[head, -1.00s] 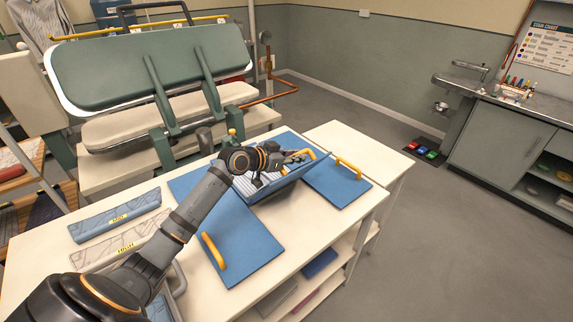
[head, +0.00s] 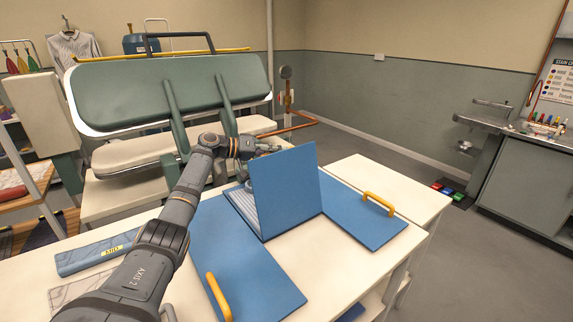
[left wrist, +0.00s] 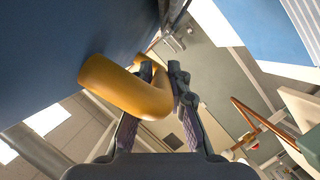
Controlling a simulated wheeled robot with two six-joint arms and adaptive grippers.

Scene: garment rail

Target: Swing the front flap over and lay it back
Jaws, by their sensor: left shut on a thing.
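The front flap (head: 285,192) of the blue folding board stands roughly upright in the head view, its plain blue side facing me. My left gripper (head: 262,150) is behind its top left edge, partly hidden by it. In the left wrist view my left gripper (left wrist: 163,85) is shut on the flap's yellow handle (left wrist: 125,85), with the blue flap (left wrist: 70,50) beside it. A striped light garment (head: 242,206) shows on the board at the flap's left foot; the rest of it is hidden. My right gripper is not in view.
The left panel (head: 235,262) and right panel (head: 365,212) lie flat on the white table, each with a yellow handle. A folded blue bundle (head: 98,253) lies at the left. A green pressing machine (head: 170,90) stands close behind the table.

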